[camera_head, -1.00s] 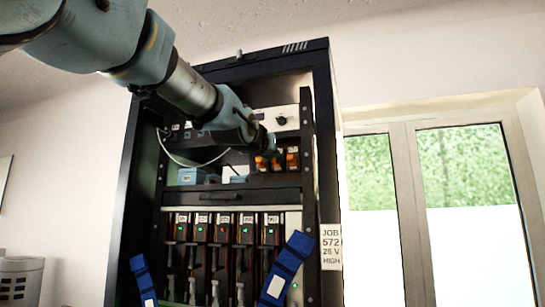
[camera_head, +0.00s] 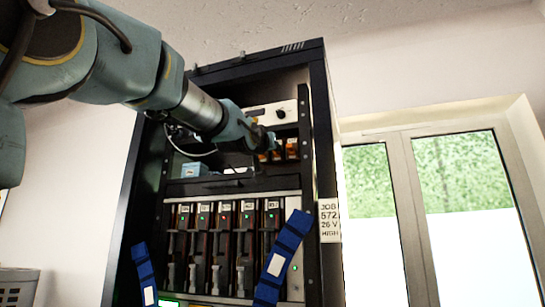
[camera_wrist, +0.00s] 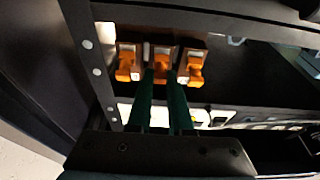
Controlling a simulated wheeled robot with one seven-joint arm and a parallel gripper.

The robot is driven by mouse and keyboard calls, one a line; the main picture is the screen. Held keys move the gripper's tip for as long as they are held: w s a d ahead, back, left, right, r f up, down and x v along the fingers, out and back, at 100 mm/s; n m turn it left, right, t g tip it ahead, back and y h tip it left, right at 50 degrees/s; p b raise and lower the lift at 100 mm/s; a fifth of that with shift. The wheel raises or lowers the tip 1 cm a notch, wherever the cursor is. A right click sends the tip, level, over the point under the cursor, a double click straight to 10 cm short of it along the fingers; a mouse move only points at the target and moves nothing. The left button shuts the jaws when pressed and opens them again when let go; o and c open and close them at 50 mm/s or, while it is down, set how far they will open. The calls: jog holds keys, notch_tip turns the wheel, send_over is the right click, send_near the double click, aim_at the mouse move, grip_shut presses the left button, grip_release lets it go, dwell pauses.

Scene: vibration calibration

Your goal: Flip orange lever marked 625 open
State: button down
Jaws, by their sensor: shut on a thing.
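The wrist view shows a left lever (camera_wrist: 126,68), a middle lever (camera_wrist: 161,69) and a right lever (camera_wrist: 194,67). No 625 marking is readable on any of them. My gripper (camera_wrist: 161,78) has its two dark green fingers on either side of the middle lever and is shut on it. In the head view my gripper (camera_head: 267,146) reaches into the rack's upper bay and partly hides the levers; the rightmost lever (camera_head: 292,149) shows clear of it.
The black rack (camera_head: 321,150) frames the bay closely. Below are a dark shelf, several modules (camera_head: 224,245) with small lights, and blue straps (camera_head: 283,258). A cable hangs beneath my arm. A sign (camera_head: 330,220) reads JOB 572, 26 V, HIGH.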

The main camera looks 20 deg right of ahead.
jog(key=c, duration=0.8)
grip_release()
jog(key=shift+s, duration=0.1)
jog(key=b+v, duration=0.8)
jog(key=v, duration=0.2)
jog(key=shift+s+a+f+b, duration=0.1)
jog(key=shift+s+a+b, duration=0.15)
jog(key=shift+b, duration=0.1)
